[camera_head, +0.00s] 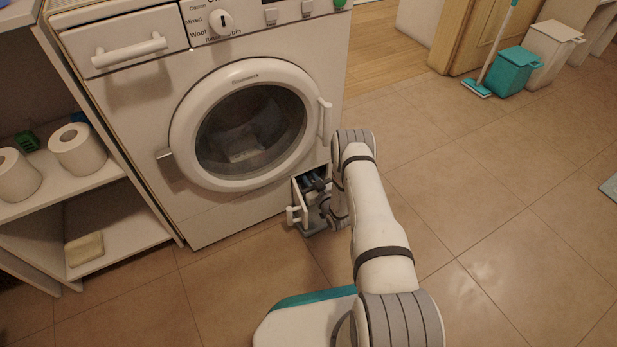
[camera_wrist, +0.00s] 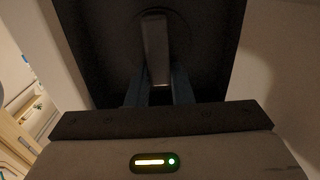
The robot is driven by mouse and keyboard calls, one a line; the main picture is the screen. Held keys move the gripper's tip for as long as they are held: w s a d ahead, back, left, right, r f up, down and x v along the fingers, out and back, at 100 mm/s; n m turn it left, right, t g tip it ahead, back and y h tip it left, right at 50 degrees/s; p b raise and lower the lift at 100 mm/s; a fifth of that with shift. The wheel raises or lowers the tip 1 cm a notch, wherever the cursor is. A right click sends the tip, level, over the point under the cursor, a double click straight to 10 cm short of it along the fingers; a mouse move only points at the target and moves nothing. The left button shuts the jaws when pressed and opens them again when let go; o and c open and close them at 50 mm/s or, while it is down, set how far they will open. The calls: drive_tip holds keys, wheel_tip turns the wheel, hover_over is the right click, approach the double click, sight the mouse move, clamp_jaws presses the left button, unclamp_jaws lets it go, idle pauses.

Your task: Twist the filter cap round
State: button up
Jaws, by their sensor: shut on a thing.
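The filter cap (camera_wrist: 155,42) is a dark round disc with a raised grey ridge across it, set in a dark recess in the wrist view. My gripper (camera_wrist: 158,84) is shut on the lower end of the ridge, a finger on either side. The ridge stands close to upright in that view. In the head view my gripper (camera_head: 322,185) is at the small open compartment low on the right of the washing machine (camera_head: 230,213). The cap cannot be made out there. The compartment's white door (camera_head: 297,208) stands open with its handle out.
The machine's round door (camera_head: 247,180) is closed just above the compartment. A shelf unit (camera_head: 125,238) with toilet rolls stands at the left. A mop (camera_head: 478,88) and a teal bin (camera_head: 513,70) are at the far right. The tiled floor on the right is clear.

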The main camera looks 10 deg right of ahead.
clamp_jaws()
drive_tip(key=shift+d+m, duration=0.1)
drive_tip(key=shift+m, duration=0.2)
drive_tip(key=m, duration=0.3)
drive_tip(key=shift+w+d+f+m, duration=0.1)
drive_tip(key=shift+w+d+m, duration=0.05)
drive_tip(key=shift+d+m, duration=0.2)
drive_tip(key=m, duration=0.3)
drive_tip(key=d+m, duration=0.1)
drive_tip(key=shift+w+f+m, duration=0.15)
drive_tip(key=shift+f+m, duration=0.1)
drive_tip(key=shift+f, duration=0.05)
drive_tip(key=m, duration=0.4)
drive_tip(key=shift+w+d+f+m, duration=0.1)
drive_tip(key=shift+d+f+m, duration=0.2)
drive_tip(key=shift+f, duration=0.1)
drive_tip(key=m, duration=0.2)
drive_tip(key=f+m, duration=0.1)
drive_tip(key=m, duration=0.1)
drive_tip(key=shift+d+m, duration=0.15)
drive_tip(key=shift+m, duration=0.25)
drive_tip(key=shift+d, duration=0.1)
